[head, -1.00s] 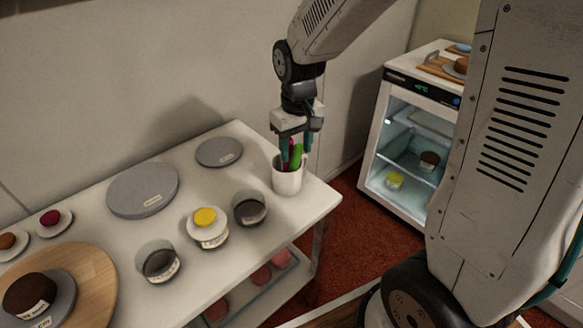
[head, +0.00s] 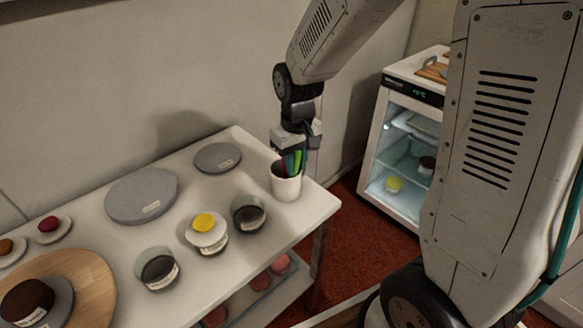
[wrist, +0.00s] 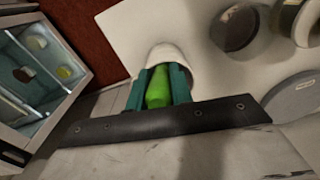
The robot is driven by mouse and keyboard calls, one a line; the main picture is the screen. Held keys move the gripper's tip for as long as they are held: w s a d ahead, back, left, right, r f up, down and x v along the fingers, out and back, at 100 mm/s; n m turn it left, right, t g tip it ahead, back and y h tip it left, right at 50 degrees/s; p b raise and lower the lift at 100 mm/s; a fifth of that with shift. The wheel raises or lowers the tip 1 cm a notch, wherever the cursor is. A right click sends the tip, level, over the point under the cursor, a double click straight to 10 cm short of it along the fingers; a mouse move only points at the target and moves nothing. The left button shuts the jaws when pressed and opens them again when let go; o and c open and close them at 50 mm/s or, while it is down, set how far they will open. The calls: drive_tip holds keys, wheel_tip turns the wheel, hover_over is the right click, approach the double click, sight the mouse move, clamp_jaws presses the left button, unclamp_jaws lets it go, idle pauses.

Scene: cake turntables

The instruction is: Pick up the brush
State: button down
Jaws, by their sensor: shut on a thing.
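The cup's white rim (wrist: 170,52) shows just beyond. The handle is still in the cup.
Beside the cup are a dark round container (head: 248,214), a white stand with a yellow top (head: 205,226) and grey turntables (head: 142,196). A wooden board (head: 88,275) lies at the lower left. A glass-front fridge (head: 400,150) stands right, across red floor.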

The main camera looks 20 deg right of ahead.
wheel_tip(320, 180, up, 12)
drive_tip(key=s, duration=0.2)
drive_tip(key=s+d, duration=0.5)
drive_tip(key=s, duration=0.8)
drive_tip(key=shift+s+f, duration=0.15)
drive_tip(key=shift+s, duration=0.25)
drive_tip(key=shift+d, duration=0.1)
